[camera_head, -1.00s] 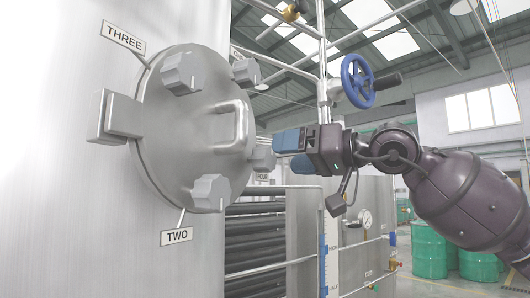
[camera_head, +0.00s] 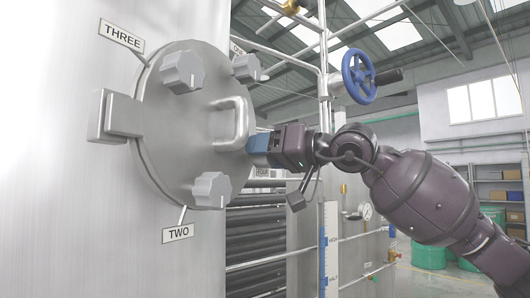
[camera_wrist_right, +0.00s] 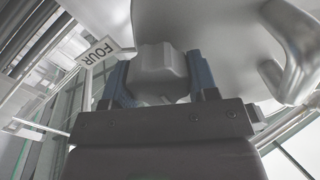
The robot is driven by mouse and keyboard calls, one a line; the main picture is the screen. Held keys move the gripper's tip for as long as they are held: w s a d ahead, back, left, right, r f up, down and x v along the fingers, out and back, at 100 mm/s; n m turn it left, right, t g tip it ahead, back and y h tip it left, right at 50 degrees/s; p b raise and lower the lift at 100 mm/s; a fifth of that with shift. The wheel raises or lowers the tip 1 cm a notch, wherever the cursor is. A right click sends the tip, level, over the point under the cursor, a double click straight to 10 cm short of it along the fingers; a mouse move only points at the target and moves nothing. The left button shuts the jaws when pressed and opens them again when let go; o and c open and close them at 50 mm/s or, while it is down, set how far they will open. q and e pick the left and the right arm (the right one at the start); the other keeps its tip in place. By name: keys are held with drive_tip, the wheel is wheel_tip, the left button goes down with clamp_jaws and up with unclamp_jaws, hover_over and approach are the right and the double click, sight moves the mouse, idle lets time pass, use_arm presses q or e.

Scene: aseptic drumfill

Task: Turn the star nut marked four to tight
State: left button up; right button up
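The star nut marked four is a grey lobed knob. It shows in the right wrist view (camera_wrist_right: 162,70), beside the label FOUR (camera_wrist_right: 98,51). In the head view my right gripper (camera_head: 254,146) hides this nut at the right edge of the round steel door (camera_head: 165,130); its label (camera_head: 262,172) shows just below. In the wrist view the blue fingers of my right gripper (camera_wrist_right: 160,78) stand on both sides of the nut, with a narrow gap at the left finger. The gripper looks open around the nut. My left gripper is not in view.
Other star nuts sit on the door: three (camera_head: 183,72), one (camera_head: 246,68) and two (camera_head: 212,189). A bent door handle (camera_head: 240,122) stands close left of my right gripper. A blue handwheel valve (camera_head: 357,76) and pipes are at the right.

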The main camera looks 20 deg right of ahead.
drive_tip(key=c, duration=0.4)
